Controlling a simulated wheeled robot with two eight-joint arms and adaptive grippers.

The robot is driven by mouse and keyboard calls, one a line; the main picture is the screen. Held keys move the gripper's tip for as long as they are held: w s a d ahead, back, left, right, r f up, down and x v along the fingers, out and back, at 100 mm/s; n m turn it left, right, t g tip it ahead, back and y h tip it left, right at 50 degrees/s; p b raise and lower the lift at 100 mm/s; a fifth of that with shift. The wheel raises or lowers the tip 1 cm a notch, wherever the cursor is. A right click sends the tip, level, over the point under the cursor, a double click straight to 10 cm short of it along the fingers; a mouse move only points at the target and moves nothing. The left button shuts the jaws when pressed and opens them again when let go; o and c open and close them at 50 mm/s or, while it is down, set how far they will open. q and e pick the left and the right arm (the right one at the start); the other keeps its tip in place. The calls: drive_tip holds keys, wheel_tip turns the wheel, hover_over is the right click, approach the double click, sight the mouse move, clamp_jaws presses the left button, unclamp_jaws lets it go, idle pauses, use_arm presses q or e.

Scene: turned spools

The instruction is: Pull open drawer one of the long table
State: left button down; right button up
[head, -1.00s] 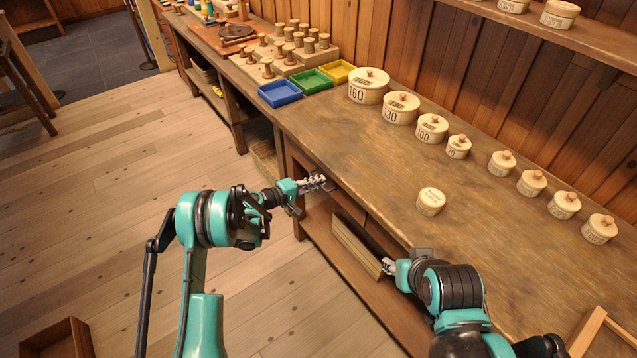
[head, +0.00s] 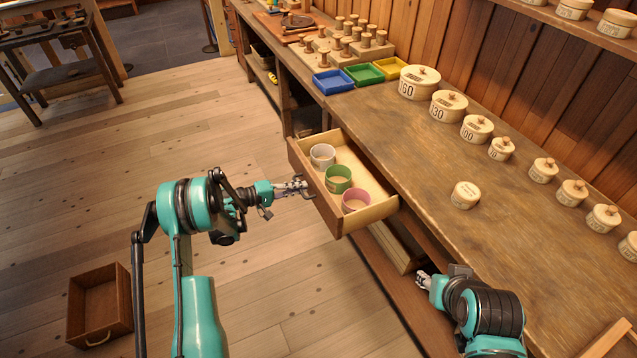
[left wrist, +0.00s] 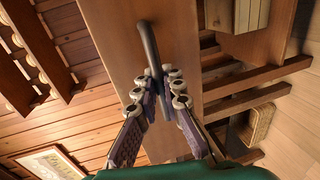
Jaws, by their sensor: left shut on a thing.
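The drawer (head: 373,212) of the long table (head: 400,125) stands pulled out over the floor. Its inside shows, with a white cup-like ring (head: 322,154), a green one (head: 338,177) and a pink one (head: 355,200) in a row. My left gripper (head: 302,187) is at the middle of the drawer front. In the left wrist view its fingers (left wrist: 165,88) are closed around the dark bar handle (left wrist: 150,45) on the wooden front. My right gripper (head: 424,280) is beside the table's front edge, low near the shelf; its fingers are too small to read.
Blue (head: 333,82), green (head: 363,74) and yellow (head: 390,68) trays stand on the table, beside several lidded round boxes. A small round box (head: 465,194) sits near the front edge. A loose wooden drawer-like box (head: 99,305) lies on the floor at left.

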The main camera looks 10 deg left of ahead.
use_arm(q)
drive_tip(key=shift+f+v, duration=0.2)
drive_tip(key=shift+v, duration=0.7)
drive_tip(key=shift+f+v, duration=0.2)
drive_tip(key=shift+v, duration=0.7)
drive_tip(key=shift+f+v, duration=0.15)
drive_tip(key=shift+v, duration=0.75)
drive_tip(key=shift+s, duration=0.1)
drive_tip(key=c, duration=1.9)
unclamp_jaws()
drive_tip(key=shift+a, duration=0.15)
drive_tip(key=v, duration=1.2)
